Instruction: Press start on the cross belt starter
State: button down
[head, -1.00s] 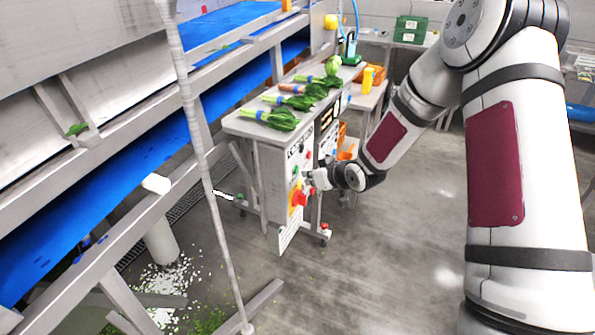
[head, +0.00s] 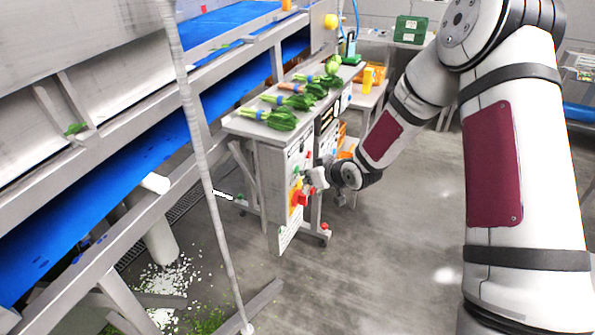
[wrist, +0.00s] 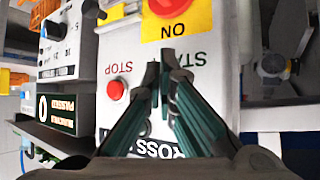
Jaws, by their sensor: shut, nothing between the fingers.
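The cross belt starter (head: 284,222) is a pale panel on the end of the bench, with a red switch on yellow (head: 298,199). In the wrist view the starter (wrist: 222,95) appears upside down. It shows a red STOP button (wrist: 116,90), part of a START label (wrist: 198,62) and the red switch on its yellow plate (wrist: 178,22). My gripper (wrist: 167,62) is shut and empty, with its fingertips over the START side beside the label. The start button is hidden behind the fingers there. In the head view my gripper (head: 311,178) is close to the panel; I cannot tell whether it touches.
Bunches of greens (head: 281,119) lie on the bench top. A second control box with a dial (wrist: 62,45) stands beside the starter. A blue conveyor (head: 110,170) and a thin upright post (head: 207,180) are at the left. The floor (head: 400,260) at the right is clear.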

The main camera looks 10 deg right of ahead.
jog(key=shift+w+a, duration=0.3)
jog(key=shift+a, duration=0.1)
dwell(0.8)
dwell(0.4)
jog(key=shift+s+d, duration=0.55)
jog(key=shift+d, duration=0.15)
jog(key=shift+s+d+p, duration=0.65)
jog(key=shift+s+d, duration=0.1)
jog(key=shift+d, duration=0.25)
jog(key=shift+s+d+p, duration=0.65)
jog(key=shift+s+d, duration=0.05)
jog(key=shift+d, duration=0.3)
